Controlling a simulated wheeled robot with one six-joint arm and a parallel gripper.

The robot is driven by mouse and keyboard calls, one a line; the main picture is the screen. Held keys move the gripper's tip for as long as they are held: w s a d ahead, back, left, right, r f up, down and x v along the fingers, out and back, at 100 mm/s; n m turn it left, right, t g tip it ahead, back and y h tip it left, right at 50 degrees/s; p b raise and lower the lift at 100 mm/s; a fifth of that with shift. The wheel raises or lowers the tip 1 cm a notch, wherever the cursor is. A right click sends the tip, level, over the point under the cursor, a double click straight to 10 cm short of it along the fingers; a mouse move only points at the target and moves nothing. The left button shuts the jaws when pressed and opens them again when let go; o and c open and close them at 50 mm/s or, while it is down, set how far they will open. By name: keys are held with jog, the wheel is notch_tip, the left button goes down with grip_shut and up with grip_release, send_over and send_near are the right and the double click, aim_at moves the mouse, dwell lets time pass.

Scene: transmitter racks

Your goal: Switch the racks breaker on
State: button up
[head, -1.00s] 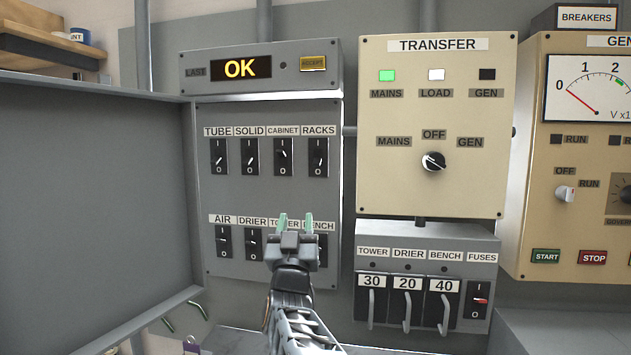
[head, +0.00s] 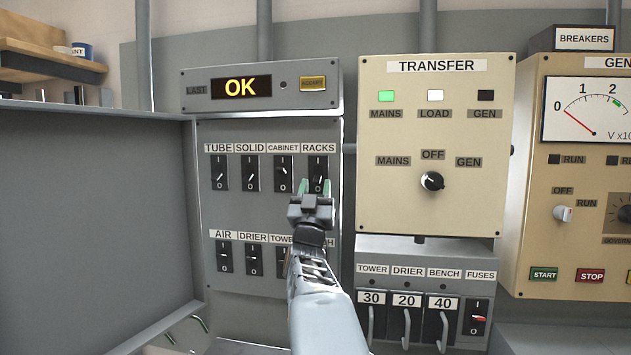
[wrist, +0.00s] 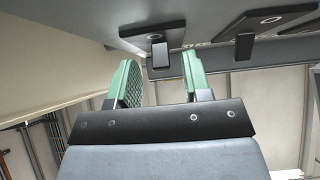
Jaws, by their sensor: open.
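The racks breaker (head: 318,171) is the black switch under the RACKS label, at the right end of the upper row on the grey panel (head: 266,210). My gripper (head: 316,186) is just in front of its lower part, open, with green fingertips pointing up towards it. In the wrist view, a black lever (wrist: 160,52) on a dark plate shows just beyond and between the two open fingers (wrist: 161,78). No contact is clear. My gripper hides the lower part of the racks breaker in the head view, and I cannot tell its lever position.
The cabinet breaker (head: 283,173) is just left of the racks breaker. Lower breakers, among them the air breaker (head: 224,257), sit below. The cream transfer box (head: 436,205) stands out to the right. An open cabinet door (head: 95,220) is at the left. The status display (head: 241,87) reads OK.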

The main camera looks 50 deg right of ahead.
jog(key=shift+w+d+r, duration=0.2)
jog(key=shift+d+r, duration=0.15)
jog(key=shift+r, duration=0.05)
jog(key=shift+c, duration=0.2)
grip_shut()
